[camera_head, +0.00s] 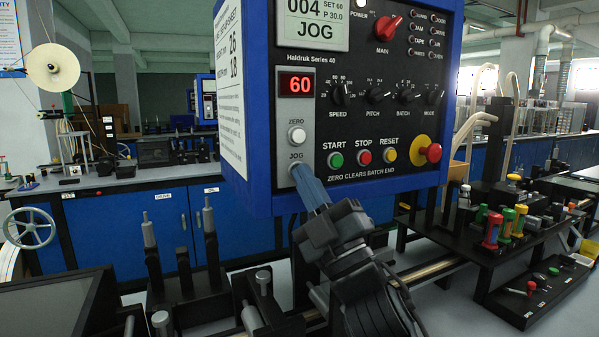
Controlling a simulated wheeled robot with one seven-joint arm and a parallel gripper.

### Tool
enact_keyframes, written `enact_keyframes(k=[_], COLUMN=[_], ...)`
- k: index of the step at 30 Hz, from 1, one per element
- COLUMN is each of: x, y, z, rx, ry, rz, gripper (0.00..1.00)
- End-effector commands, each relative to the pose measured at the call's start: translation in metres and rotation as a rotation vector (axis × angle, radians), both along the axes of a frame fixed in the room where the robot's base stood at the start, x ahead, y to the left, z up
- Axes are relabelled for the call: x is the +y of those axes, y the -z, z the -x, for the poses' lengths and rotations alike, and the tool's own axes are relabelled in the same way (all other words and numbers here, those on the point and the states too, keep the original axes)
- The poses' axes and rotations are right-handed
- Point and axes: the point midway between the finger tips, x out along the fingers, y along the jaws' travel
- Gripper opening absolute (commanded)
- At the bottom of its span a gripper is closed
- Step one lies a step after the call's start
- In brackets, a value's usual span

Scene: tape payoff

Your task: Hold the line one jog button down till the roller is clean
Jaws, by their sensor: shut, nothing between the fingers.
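The blue control box (258,110) fills the upper middle, with a dark front panel. My gripper (300,173) is shut, and its blue fingertips meet the panel at the spot labelled JOG, below the white ZERO button (297,136). The fingertips cover most of the jog button, so how far it is pressed is hard to tell. The screen (312,22) reads 004, SET 60, P 30.0 and JOG. The red display (297,84) reads 60. I cannot pick out the roller or its state.
Right of JOG are green START (336,160), red STOP (364,157), yellow RESET (389,155) and a red emergency knob (430,152). Dark machine fixtures (190,275) stand below left. A rack of coloured parts (505,222) stands at right. A white reel (52,67) hangs far left.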

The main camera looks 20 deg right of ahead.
Motion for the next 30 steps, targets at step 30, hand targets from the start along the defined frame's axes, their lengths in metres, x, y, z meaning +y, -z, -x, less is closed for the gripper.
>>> enact_keyframes(k=[30], x=[0.000], y=[-0.001], z=[0.015], rx=[0.002], ry=[0.001], rz=[-0.001], gripper=[0.00])
